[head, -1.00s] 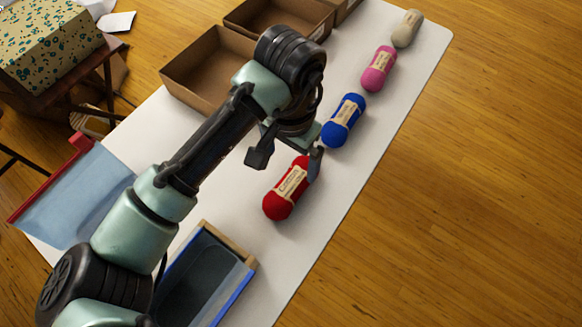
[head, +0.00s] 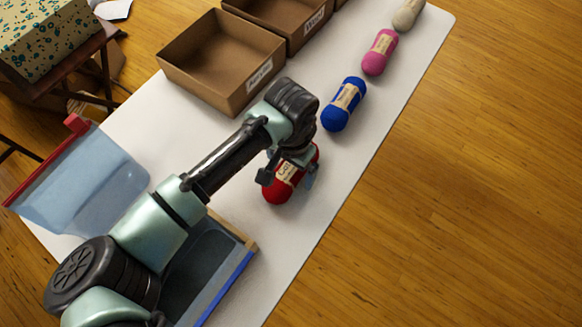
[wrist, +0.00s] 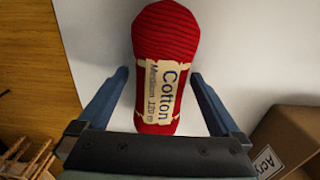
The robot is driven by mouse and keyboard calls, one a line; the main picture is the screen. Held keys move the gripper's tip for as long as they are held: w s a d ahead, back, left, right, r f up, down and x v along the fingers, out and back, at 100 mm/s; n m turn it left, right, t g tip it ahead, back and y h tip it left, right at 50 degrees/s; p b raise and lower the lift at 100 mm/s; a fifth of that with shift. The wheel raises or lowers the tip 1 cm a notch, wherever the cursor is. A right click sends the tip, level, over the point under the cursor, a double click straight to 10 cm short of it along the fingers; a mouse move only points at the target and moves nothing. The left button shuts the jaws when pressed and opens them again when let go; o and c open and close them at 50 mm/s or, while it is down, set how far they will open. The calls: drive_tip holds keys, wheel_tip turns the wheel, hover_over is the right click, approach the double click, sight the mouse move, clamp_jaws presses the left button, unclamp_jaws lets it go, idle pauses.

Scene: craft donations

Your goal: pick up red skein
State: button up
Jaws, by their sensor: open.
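The red skein (head: 279,188) lies on the white table, partly hidden by my gripper in the head view. In the wrist view the red skein (wrist: 165,62) shows large, with a cream label reading "Cotton". My gripper (wrist: 160,92) is open, with one finger on each side of the skein's labelled part and a gap on both sides. In the head view my gripper (head: 288,178) is over the skein. I cannot tell how far the fingertips reach down beside it.
Blue (head: 343,104), pink (head: 379,52) and beige (head: 408,14) skeins lie in a row toward the far end. Open cardboard boxes stand along the table's left side, one nearest my arm (head: 205,83). A blue-edged bin (head: 229,291) is at the near end.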

drive_tip(key=c, duration=1.3)
drive_tip(key=shift+r, duration=0.2)
